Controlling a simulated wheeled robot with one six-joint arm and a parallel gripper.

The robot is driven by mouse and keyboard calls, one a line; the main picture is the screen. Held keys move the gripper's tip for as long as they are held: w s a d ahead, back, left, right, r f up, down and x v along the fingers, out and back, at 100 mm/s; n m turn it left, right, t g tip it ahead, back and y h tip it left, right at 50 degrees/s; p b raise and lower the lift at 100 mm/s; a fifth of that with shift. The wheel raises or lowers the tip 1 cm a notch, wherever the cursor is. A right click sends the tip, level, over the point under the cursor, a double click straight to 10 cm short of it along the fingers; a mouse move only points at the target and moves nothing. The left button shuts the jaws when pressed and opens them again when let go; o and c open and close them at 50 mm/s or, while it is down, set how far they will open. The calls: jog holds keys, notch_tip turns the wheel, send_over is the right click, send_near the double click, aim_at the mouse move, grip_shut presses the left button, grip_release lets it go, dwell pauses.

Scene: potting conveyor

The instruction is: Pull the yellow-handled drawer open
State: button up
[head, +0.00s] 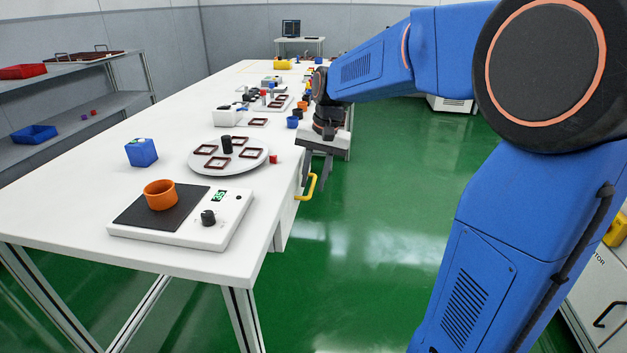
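The yellow handle (309,188) sticks out from the drawer front on the right side of the long white table (90,215). The drawer (283,228) is a white box under the tabletop, seen edge-on; I cannot tell whether it stands slightly out. My gripper (316,180) points down beside the table edge, just above and behind the handle in the head view. Its two grey fingers are apart with a gap between them. The near finger overlaps the handle's upper end in the picture; I cannot tell whether they touch.
On the table are a scale (180,233) with an orange pot (160,194), a blue box (141,152), a round white plate (229,168) with brown frames, and a small red cube (273,159) near the edge. Green floor (390,220) right of the table is clear.

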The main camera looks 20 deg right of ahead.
jog(key=shift+f, duration=0.25)
grip_shut()
jog(key=s+d, duration=0.6)
jog(key=d, duration=0.5)
jog(key=s+d, duration=0.7)
jog(key=d, duration=0.5)
jog(key=shift+s, duration=0.1)
grip_release()
